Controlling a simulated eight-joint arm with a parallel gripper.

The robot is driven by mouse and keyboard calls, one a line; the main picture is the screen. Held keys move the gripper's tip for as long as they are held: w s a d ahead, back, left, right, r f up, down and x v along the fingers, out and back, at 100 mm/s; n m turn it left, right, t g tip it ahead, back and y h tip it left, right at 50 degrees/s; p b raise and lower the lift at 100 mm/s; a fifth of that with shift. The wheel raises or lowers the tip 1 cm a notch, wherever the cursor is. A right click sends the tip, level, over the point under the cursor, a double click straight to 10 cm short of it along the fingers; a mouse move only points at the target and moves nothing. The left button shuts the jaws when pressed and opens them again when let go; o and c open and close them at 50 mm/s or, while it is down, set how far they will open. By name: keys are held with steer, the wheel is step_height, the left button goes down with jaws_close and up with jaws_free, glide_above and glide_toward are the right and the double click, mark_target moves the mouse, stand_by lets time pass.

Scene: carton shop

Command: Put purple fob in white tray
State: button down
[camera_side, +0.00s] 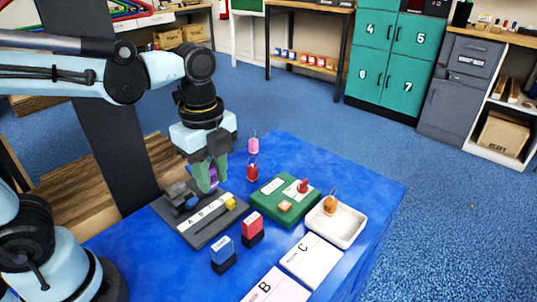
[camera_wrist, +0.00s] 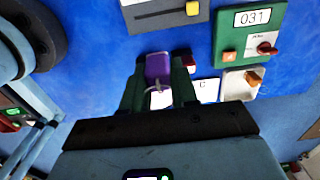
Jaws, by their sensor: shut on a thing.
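My gripper (camera_side: 208,184) is shut on the purple fob (camera_wrist: 158,67), which sits between the green fingers in the wrist view. In the side view only a little purple (camera_side: 213,177) shows between the fingers, above the grey slider board. The white tray (camera_side: 347,238) stands at the right of the blue table, well to the right of my gripper. The tray also shows in the wrist view (camera_wrist: 237,92), to the right of the held fob.
The grey slider board (camera_side: 205,228) with a yellow knob lies below my gripper. A green box (camera_side: 270,207) with a red knob stands between it and the tray. Blue (camera_side: 223,252) and red (camera_side: 252,228) blocks stand in front. Card C (camera_side: 312,262) lies beside the tray.

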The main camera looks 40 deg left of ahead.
steer(key=w+d+f, duration=0.1)
steer(key=w+d, duration=0.4)
steer(key=d, duration=0.8)
steer(key=w+d+f, duration=0.2)
steer(key=w+d, duration=0.3)
steer(key=d, duration=0.8)
glide_above(352, 229)
step_height(352, 229, down, 6)
steer(key=shift+f, duration=2.2)
steer(key=shift+f, duration=0.15)
steer(key=c, duration=1.1)
jaws_free()
steer(key=shift+c, duration=0.2)
